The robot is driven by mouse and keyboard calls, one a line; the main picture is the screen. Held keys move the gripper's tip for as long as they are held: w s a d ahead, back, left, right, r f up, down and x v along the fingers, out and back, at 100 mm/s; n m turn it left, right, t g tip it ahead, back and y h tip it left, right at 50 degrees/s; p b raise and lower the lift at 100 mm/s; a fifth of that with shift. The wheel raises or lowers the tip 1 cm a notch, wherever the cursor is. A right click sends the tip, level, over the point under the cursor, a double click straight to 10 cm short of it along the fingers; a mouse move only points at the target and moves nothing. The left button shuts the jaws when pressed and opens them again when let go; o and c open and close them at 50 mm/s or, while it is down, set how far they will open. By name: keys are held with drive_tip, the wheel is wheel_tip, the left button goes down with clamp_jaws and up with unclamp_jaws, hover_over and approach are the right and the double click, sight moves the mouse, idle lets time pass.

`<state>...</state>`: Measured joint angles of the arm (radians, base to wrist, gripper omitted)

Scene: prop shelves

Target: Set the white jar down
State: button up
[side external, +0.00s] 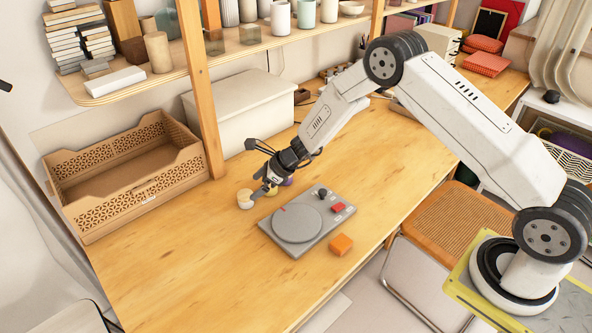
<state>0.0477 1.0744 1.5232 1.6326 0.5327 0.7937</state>
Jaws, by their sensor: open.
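A small cream-white round jar (245,199) stands on the wooden table, left of the grey turntable-like device. My gripper (264,189) is low over the table just right of the jar, pointing down. Its jaws are open. One finger is close to the jar's right side, and I cannot tell whether they touch. The view is small, so the exact gap between the fingers is hard to see.
A purple round item (287,181) is partly hidden behind the gripper. A cardboard tray (83,224) and white box (240,108) stand behind. The front-left table is clear.

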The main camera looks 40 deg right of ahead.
sight(246, 193)
drive_tip(key=shift+w+f+m, duration=0.3)
drive_tip(key=shift+w+m, duration=0.05)
drive_tip(key=shift+m, duration=0.05)
drive_tip(key=shift+x, duration=1.25)
drive_tip(key=shift+x, duration=2.6)
drive_tip(key=shift+d+f, duration=0.1)
drive_tip(key=shift+d, duration=0.05)
clamp_jaws()
